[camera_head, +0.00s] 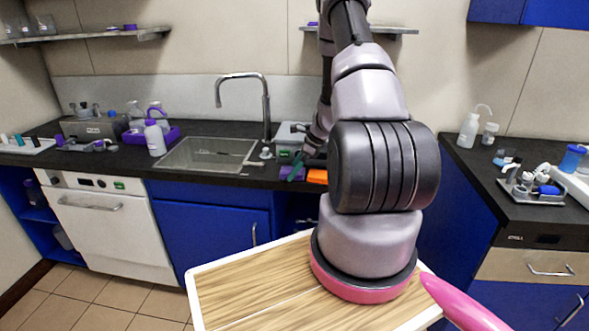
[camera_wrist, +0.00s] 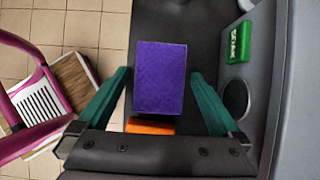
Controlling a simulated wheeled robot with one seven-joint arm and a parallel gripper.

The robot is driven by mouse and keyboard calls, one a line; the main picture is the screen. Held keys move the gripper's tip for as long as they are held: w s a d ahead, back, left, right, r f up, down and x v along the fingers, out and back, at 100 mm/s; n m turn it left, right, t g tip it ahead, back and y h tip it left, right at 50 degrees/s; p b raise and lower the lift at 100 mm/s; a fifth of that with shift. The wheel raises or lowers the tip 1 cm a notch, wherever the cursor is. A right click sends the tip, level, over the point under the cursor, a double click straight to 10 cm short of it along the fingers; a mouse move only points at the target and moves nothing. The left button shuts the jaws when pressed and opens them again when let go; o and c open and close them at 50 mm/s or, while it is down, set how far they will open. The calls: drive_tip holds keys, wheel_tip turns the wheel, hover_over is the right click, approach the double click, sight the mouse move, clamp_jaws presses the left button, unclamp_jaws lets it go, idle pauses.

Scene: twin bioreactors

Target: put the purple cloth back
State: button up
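The purple cloth (camera_wrist: 160,77) is a flat, folded rectangle on the dark counter near its front edge. It shows between my fingers in the wrist view, with a gap on each side. In the head view only a small part of the purple cloth (camera_head: 287,172) shows beside a teal finger. My gripper (camera_wrist: 160,75) is open, its two teal fingers spread wider than the cloth and holding nothing. In the head view my gripper (camera_head: 298,165) is over the counter right of the sink, partly hidden by my arm. I cannot tell its exact height above the cloth.
An orange cloth (camera_wrist: 150,126) lies close beside the purple one. A grey box-like unit (camera_wrist: 290,90) with a green label (camera_wrist: 240,42) stands near one finger. The sink (camera_head: 208,154) and its faucet (camera_head: 245,100) are to the left. A purple tray (camera_head: 152,134) holds bottles farther left.

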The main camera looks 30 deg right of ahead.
drive_tip(key=v, duration=1.2)
drive_tip(key=a+r+n, duration=0.5)
drive_tip(key=a+r, duration=0.2)
drive_tip(key=r, duration=0.6)
drive_tip(key=s+a+r+n+h, duration=0.1)
drive_tip(key=s+a+r+n, duration=0.5)
drive_tip(key=r, duration=0.4)
drive_tip(key=s+a+r+n+t, duration=0.1)
drive_tip(key=s+a+r+n, duration=0.1)
drive_tip(key=s, duration=0.3)
drive_tip(key=s+a+r+n+t+h, duration=0.1)
drive_tip(key=s+a+r+n, duration=0.2)
drive_tip(key=s+r+n, duration=0.1)
drive_tip(key=s+a+r+n+t+h, duration=0.1)
drive_tip(key=s+a+r+n, duration=0.2)
drive_tip(key=s+r, duration=0.2)
drive_tip(key=shift+s+n+t, duration=0.4)
drive_tip(key=shift+s, duration=1.3)
drive_tip(key=shift+a, duration=0.1)
